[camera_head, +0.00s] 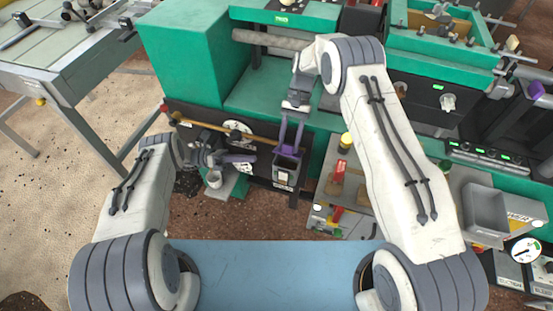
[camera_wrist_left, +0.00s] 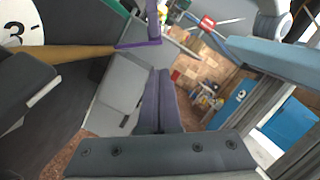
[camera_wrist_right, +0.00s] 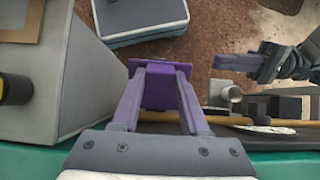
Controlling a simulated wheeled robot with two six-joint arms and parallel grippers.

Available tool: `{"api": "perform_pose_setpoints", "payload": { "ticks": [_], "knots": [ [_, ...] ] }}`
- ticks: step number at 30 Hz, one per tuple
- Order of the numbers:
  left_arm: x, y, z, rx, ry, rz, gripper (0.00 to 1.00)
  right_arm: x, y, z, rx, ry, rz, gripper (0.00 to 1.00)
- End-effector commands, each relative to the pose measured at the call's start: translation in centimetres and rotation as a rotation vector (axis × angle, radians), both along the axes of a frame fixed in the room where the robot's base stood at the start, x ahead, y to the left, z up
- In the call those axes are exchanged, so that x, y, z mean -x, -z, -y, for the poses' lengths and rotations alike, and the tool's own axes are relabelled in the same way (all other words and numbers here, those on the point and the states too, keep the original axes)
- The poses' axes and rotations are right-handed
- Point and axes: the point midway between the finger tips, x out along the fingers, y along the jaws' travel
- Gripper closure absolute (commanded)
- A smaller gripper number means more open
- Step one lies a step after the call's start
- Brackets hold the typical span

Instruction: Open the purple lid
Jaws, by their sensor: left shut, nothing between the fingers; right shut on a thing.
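The purple lid (camera_wrist_right: 158,92) lies between the fingers of my right gripper (camera_wrist_right: 158,100) in the right wrist view, and the gripper is shut on it. In the head view the right gripper (camera_head: 289,143) points down over a small dark box (camera_head: 286,176) on the front of the green machine. The purple lid's edge (camera_wrist_left: 138,44) also shows in the left wrist view. I cannot tell how far the lid is raised. My left gripper (camera_head: 238,159) is shut and empty, left of the box, its fingers pointing right. Its closed fingers (camera_wrist_left: 160,100) show in the left wrist view.
A wooden rod (camera_head: 225,131) runs along the machine front near both grippers, beside a round white dial (camera_head: 238,129). A small grey cup (camera_head: 214,179) stands below the left gripper. The speckled floor (camera_head: 240,220) below is open.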

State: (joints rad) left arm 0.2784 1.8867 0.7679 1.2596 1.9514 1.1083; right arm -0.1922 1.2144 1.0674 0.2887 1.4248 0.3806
Motion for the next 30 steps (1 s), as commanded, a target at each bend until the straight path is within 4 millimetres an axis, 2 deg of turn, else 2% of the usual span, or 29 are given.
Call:
{"api": "perform_pose_setpoints", "payload": {
  "ticks": [5, 12, 18, 22, 30],
  "knots": [
    [0.3, -0.3, 1.7, 0.005, 0.001, -0.007, 1.00, 0.0, 0.3, 0.1, 0.002, 0.001, 0.001, 1.00],
    [1.1, -1.2, 6.0, 0.002, 0.004, -0.006, 1.00, 0.0, 0.3, 0.1, 0.002, 0.000, 0.001, 1.00],
    [1.5, -1.7, 8.6, 0.002, 0.000, -0.003, 1.00, 0.0, 0.3, 0.1, 0.002, 0.000, 0.002, 1.00],
    [1.7, -1.8, 9.4, 0.001, 0.001, -0.002, 1.00, 0.0, 0.3, 0.1, 0.002, 0.000, 0.002, 1.00],
    [1.7, -1.8, 9.5, 0.001, -0.002, -0.002, 1.00, 0.0, 0.3, 0.1, 0.002, 0.000, 0.002, 1.00]
  ]
}}
